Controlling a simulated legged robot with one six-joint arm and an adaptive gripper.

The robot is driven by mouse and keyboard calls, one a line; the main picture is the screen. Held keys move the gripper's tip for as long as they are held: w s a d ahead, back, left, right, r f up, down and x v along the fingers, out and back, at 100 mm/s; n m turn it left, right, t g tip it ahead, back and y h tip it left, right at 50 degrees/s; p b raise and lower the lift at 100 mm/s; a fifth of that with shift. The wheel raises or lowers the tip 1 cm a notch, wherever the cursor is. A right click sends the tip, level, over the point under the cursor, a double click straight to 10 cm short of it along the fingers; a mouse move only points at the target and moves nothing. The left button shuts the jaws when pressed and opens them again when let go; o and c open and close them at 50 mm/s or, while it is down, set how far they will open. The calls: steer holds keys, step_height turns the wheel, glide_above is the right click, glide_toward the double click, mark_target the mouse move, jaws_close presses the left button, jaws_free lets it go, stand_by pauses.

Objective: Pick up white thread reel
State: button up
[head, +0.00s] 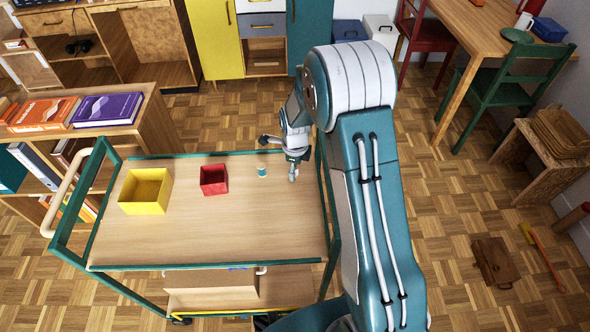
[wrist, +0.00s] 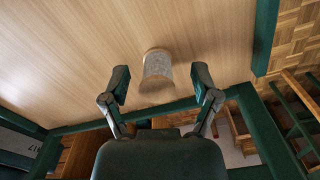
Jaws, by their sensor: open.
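A small reel (head: 262,171) stands on the cart's wooden top (head: 215,235), right of the red box. In the wrist view the reel (wrist: 158,68) has pale whitish-grey thread and tan ends. In the head view its side looks bluish white. My gripper (head: 278,158) is open and empty at the cart's far right, close to the reel on its right side. In the wrist view my gripper's two fingers (wrist: 161,78) are spread wide, with the reel seen between and beyond their tips. I see no finger touching it.
A yellow box (head: 147,190) and a red box (head: 214,180) stand left of the reel on the cart. A green frame rail (head: 205,264) edges the cart. A low bookshelf with books (head: 107,109) stands at the left. The front of the cart top is clear.

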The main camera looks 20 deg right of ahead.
steer(key=shift+a, duration=0.2)
steer(key=c, duration=1)
steer(key=shift+r, duration=0.15)
steer(key=shift+r, duration=0.3)
step_height(320, 180, up, 2)
steer(key=shift+r, duration=0.2)
steer(key=a+r, duration=0.3)
steer(key=a, duration=0.1)
steer(key=a+r, duration=0.3)
steer(key=a, duration=0.2)
steer(key=s+a+r, duration=0.1)
steer(key=a+r, duration=0.2)
steer(key=a, duration=0.2)
steer(key=shift+r, duration=0.4)
